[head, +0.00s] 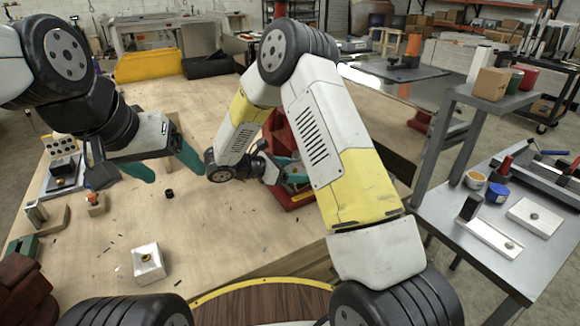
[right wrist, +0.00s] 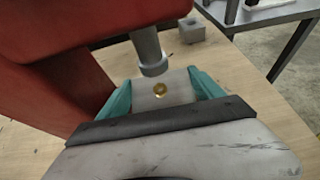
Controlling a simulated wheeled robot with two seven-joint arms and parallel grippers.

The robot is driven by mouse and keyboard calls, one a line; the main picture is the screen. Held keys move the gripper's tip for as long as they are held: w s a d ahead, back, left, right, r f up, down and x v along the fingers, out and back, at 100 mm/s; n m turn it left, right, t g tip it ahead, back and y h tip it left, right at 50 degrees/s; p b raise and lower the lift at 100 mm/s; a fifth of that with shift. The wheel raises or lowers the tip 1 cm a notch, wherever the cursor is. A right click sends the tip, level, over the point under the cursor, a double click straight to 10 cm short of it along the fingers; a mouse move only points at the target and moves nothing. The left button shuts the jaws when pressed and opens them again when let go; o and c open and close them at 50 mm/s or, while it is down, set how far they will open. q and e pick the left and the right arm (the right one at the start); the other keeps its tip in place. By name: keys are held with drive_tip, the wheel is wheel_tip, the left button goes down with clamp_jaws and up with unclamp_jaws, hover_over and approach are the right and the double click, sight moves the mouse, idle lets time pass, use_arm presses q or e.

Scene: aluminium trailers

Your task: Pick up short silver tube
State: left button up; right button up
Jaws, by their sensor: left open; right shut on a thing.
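My left gripper (head: 178,176) is open and empty, low over the wooden table in the head view. A small dark short cylinder (head: 168,193) stands on the table just below its fingers; it looks dark, so I cannot tell if it is the silver tube. My right gripper (right wrist: 158,95) is shut on a pale grey block (right wrist: 150,100) with a round brass centre. A grey metal cylinder (right wrist: 150,50) hangs from the red machine (right wrist: 60,50) just above that block. In the head view my right gripper (head: 305,175) is beside the red machine, partly hidden by my arm.
A white block with a brass centre (head: 148,262) sits at the table's front. A block with an orange knob (head: 96,204) and other fixtures stand at the left. Yellow and black bins (head: 150,65) are at the back. A grey side table (head: 480,225) stands right.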

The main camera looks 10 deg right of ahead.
drive_tip(key=shift+c, duration=1.2)
drive_tip(key=shift+r, duration=0.2)
